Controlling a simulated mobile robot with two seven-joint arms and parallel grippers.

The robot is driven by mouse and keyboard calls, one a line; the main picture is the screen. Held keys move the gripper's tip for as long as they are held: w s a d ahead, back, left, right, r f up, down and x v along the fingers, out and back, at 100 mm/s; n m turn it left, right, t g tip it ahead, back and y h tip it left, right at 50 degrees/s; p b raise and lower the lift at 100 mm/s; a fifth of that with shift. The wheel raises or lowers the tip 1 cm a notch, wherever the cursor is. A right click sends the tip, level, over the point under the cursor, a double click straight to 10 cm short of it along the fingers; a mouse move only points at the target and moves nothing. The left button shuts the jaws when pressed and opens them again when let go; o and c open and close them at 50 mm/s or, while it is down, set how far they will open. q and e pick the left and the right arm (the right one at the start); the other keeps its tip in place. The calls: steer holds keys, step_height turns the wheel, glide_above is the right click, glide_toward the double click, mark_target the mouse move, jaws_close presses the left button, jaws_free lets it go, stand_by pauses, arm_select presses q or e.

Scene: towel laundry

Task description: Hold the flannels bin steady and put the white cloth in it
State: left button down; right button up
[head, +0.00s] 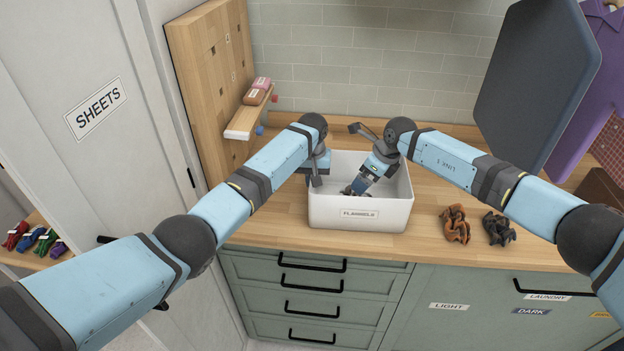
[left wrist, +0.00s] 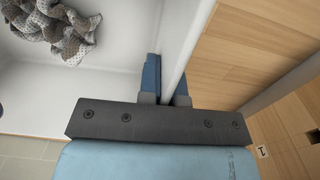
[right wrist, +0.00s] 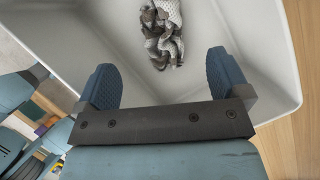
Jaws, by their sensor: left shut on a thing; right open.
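The white flannels bin (head: 385,217) stands on the wooden counter, its label facing me. My left gripper (head: 316,180) is shut on the bin's left wall; in the left wrist view the wall (left wrist: 189,45) runs between its fingers. My right gripper (head: 360,188) reaches down inside the bin and is open, with nothing between its fingers (right wrist: 163,80). A crumpled cloth (right wrist: 163,35) lies on the bin floor beyond the fingertips. It looks greyish with a pale waffle-textured part, and also shows in the left wrist view (left wrist: 60,30). I cannot tell whether it is one cloth or two.
An orange-brown crumpled cloth (head: 456,223) and a dark grey one (head: 498,229) lie on the counter (head: 270,228) right of the bin. A small shelf (head: 247,122) with pink items is at the back left. A dark panel (head: 535,85) hangs at the right.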

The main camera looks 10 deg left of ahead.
steer(key=v, duration=1.1)
steer(key=shift+d+r, duration=0.1)
arm_select(q)
steer(key=c, duration=1.2)
jaws_free()
steer(key=shift+r, duration=0.15)
